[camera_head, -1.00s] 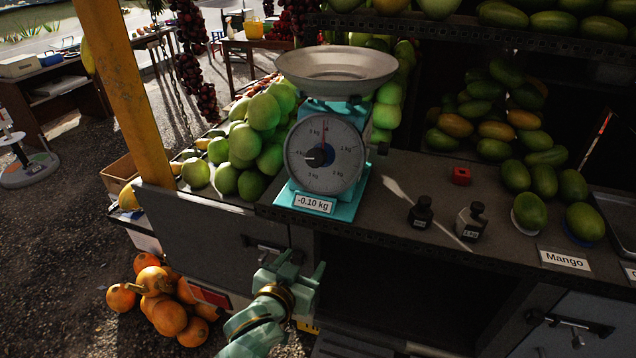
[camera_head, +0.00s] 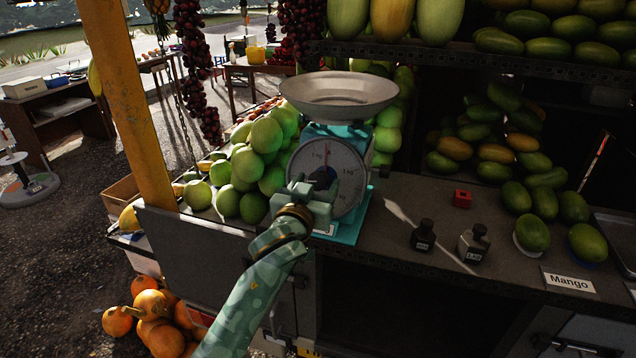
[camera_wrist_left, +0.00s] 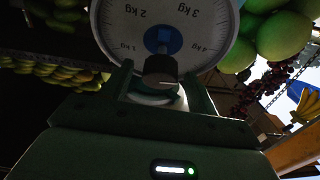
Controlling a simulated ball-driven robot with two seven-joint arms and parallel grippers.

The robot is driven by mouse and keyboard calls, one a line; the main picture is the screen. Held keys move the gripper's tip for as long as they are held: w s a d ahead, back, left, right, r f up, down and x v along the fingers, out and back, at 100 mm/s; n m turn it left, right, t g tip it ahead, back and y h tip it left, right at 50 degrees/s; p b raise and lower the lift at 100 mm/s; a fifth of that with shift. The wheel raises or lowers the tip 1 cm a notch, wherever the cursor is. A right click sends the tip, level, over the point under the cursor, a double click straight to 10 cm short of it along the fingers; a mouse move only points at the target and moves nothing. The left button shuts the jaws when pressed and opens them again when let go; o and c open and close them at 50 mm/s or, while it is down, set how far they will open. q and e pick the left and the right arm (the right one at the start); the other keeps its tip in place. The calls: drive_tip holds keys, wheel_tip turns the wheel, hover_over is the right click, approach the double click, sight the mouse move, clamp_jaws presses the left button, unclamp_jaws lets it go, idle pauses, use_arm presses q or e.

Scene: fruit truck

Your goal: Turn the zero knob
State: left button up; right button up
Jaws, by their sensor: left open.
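The teal weighing scale (camera_head: 350,225) stands at the counter's left front, with a metal pan (camera_head: 340,97) on top. A dark round knob (camera_wrist_left: 160,70) sticks out in front of the blue centre of its white dial (camera_head: 343,158). The dial also shows upside down in the left wrist view (camera_wrist_left: 207,28). My left gripper (camera_head: 312,186) is in front of the dial's lower part, hiding much of it and most of the weight label. In the left wrist view its open fingers (camera_wrist_left: 160,88) stand on either side of the knob; contact is unclear. My right gripper is not in view.
Two dark weights (camera_head: 473,244) and a red cube (camera_head: 462,198) sit right of the scale. Green fruit (camera_head: 262,140) is piled close to its left. A yellow post (camera_head: 135,110) stands further left. Mangoes (camera_head: 533,232) lie at right.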

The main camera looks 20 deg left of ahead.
use_arm(q)
drive_tip(key=shift+w, duration=0.85)
drive_tip(key=c, duration=1)
drive_tip(key=shift+r+m+h+p, duration=0.15)
drive_tip(key=shift+m+h+p, duration=0.15)
drive_tip(key=shift+m+p, duration=0.5)
drive_tip(key=m+h+p, duration=0.1)
drive_tip(key=m+p, duration=0.3)
drive_tip(key=m+g+h+p, duration=0.1)
drive_tip(key=m+h+p, duration=0.1)
drive_tip(key=m+p, duration=0.1)
drive_tip(key=m+g+h+p, duration=0.1)
drive_tip(key=m+p, duration=0.3)
drive_tip(key=p, duration=0.1)
drive_tip(key=shift+a+r+m+h, duration=0.1)
drive_tip(key=shift+r+m+h, duration=0.05)
drive_tip(key=shift+m+h, duration=0.15)
drive_tip(key=shift+m+g+h+p, duration=0.3)
drive_tip(key=shift+m+g+p, duration=0.3)
drive_tip(key=shift+m+p, duration=0.5)
drive_tip(key=shift+f+m+g+p, duration=0.2)
drive_tip(key=shift+m+g+p, duration=0.1)
drive_tip(key=shift+m+p, duration=0.25)
